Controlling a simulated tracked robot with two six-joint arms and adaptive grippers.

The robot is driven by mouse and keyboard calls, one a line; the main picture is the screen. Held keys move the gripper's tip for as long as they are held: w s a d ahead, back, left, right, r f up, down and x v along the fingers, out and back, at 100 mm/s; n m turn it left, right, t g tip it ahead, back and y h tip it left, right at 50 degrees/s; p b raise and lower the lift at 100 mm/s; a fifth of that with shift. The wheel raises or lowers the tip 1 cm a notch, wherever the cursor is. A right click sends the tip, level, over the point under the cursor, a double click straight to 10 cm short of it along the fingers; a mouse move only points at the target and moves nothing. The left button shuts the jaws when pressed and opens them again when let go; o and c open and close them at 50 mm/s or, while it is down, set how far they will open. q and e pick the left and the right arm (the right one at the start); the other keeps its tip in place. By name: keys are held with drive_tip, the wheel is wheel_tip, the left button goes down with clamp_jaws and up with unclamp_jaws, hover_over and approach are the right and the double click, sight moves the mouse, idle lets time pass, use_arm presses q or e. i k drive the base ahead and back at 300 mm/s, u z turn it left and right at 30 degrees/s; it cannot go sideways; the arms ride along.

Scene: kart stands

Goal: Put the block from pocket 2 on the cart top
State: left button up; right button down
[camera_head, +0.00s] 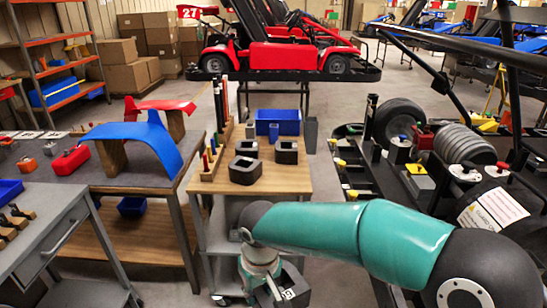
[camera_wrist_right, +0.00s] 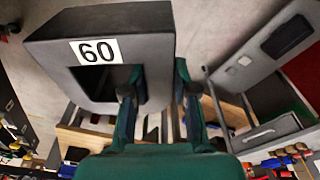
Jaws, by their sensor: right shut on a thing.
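My right gripper (camera_head: 276,290) is low in front of the cart in the head view. It is shut on a dark grey hollow block (camera_wrist_right: 75,60) with a white "60" label. In the right wrist view one finger is in the block's opening and the other is outside its wall, at the gripper (camera_wrist_right: 156,95). The block also shows in part in the head view (camera_head: 295,283), below the arm. The wooden cart top (camera_head: 285,180) is behind and above it. The pocket numbers cannot be read. My left gripper is not in view.
Dark hollow blocks stand on the cart top, one in front (camera_head: 245,171), one at right (camera_head: 286,152), one behind. A blue bin (camera_head: 278,120) is at its back, and a tool rack (camera_head: 212,160) along its left edge. The front right is bare.

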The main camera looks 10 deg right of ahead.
sight(288, 179)
drive_tip(key=u, duration=0.05)
drive_tip(key=i, duration=1)
drive_tip(key=z, duration=0.05)
